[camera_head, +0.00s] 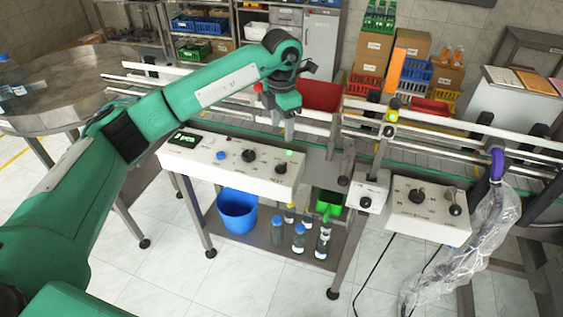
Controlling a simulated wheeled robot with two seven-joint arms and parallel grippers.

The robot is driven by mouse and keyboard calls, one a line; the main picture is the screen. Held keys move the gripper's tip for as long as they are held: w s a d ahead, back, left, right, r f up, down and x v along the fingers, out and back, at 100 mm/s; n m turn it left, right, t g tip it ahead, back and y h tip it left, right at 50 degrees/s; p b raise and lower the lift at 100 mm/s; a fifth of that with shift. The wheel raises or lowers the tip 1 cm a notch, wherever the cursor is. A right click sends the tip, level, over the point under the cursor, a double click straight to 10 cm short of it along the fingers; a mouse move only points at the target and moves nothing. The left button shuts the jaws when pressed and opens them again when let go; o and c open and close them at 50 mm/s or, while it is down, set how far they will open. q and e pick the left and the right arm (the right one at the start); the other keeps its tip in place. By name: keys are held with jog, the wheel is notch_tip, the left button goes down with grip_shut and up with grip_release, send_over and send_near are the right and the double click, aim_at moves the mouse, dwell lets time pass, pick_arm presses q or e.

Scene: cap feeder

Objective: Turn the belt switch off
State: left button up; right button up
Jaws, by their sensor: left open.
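A white control box (230,172) stands in the middle with a small display (184,139), a blue button (220,155), a black rotary knob (249,156), another black knob (280,168) and a lit green lamp (289,152). A second white box (425,222) to the right has black knobs (417,196). Between them is a small box (367,190) with one dark knob. I cannot read which control is the belt switch. My left gripper (289,140) is open, points down, and appears just above or behind the far right edge of the first box. My right gripper is out of view.
The conveyor (408,159) with metal rails runs behind the boxes. A signal light (392,115) glows yellow-green on a post. Below are a blue bucket (237,212), bottles (299,239) and a green bin (329,204). A plastic-wrapped hose (480,235) hangs at right.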

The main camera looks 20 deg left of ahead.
aim_at(281, 164)
pick_arm(q)
notch_tip(281, 164, down, 12)
jog(key=p, duration=0.4)
jog(key=shift+f, duration=0.9)
